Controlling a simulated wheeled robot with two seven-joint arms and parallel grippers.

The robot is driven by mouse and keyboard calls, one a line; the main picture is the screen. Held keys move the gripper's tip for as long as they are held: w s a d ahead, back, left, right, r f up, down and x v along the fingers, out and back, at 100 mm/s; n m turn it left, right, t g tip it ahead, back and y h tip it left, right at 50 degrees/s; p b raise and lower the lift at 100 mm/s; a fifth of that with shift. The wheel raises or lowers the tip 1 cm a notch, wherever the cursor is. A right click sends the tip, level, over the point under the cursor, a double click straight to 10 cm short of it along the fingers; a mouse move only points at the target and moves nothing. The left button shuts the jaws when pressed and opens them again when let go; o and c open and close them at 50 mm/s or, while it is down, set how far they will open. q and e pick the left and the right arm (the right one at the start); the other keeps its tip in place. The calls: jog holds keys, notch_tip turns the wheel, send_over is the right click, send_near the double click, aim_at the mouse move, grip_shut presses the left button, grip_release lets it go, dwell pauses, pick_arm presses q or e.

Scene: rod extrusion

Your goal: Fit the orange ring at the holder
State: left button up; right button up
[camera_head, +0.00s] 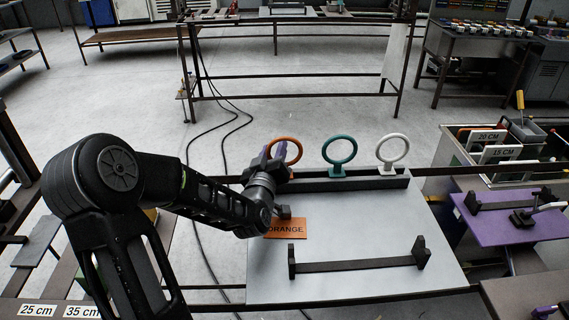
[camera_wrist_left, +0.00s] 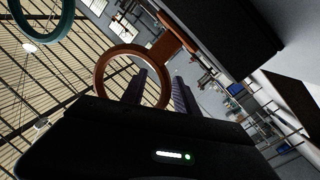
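The orange ring (camera_head: 291,145) stands at the left end of a dark rail (camera_head: 345,184) at the back of the grey table. My left gripper (camera_head: 281,152) is at this ring and partly hides it. In the left wrist view, the orange ring (camera_wrist_left: 101,73) shows with its broad stem. The two purple-grey fingers of my left gripper (camera_wrist_left: 160,90) are apart; one appears within the ring's opening, the other outside its rim. I cannot tell whether they touch it. An orange label reading "ORANGE" (camera_head: 288,229) lies on the table. Which part is the holder is unclear. My right gripper is out of view.
A teal ring (camera_head: 339,150) and a white ring (camera_head: 393,149) stand on the same rail to the right. A black bar with two upright ends (camera_head: 357,264) lies on the grey table (camera_head: 440,225). A purple board (camera_head: 490,228) and bins are at the right.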

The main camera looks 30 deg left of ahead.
pick_arm(q)
jog(key=shift+c, duration=0.6)
grip_shut()
dwell(0.8)
